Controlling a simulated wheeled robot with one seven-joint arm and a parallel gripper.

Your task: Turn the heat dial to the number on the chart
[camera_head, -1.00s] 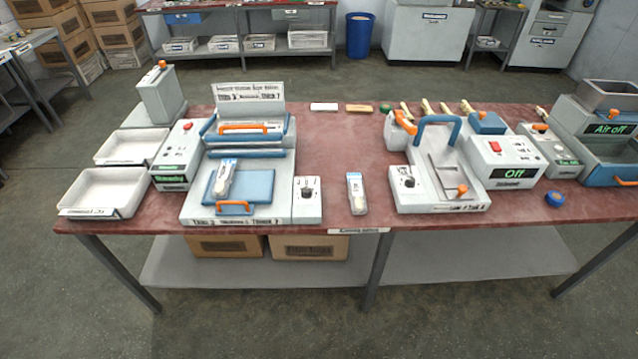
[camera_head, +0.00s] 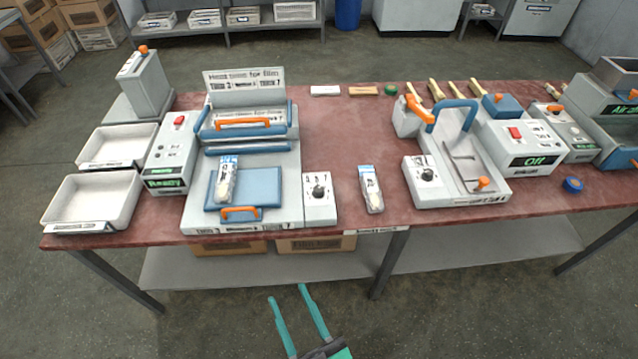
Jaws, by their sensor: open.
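A heat dial (camera_head: 318,191), a dark knob on a white panel with small numbers above it, sits at the right front of the left press (camera_head: 292,160). A second dark dial (camera_head: 427,174) is on the front left of the right press. The chart (camera_head: 244,86) stands upright behind the left press; its heading about film is partly readable, the smaller print is not. My gripper (camera_head: 290,294), with two teal fingers, is at the bottom middle in front of the table. It is open and empty, well apart from the dials.
The red table (camera_head: 345,140) carries two white trays (camera_head: 92,199) at left and a box with a green "Ready" display (camera_head: 166,184). A bagged item (camera_head: 371,190) lies between the presses; another lies on the blue pad. A box at right reads "Off" (camera_head: 536,160).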

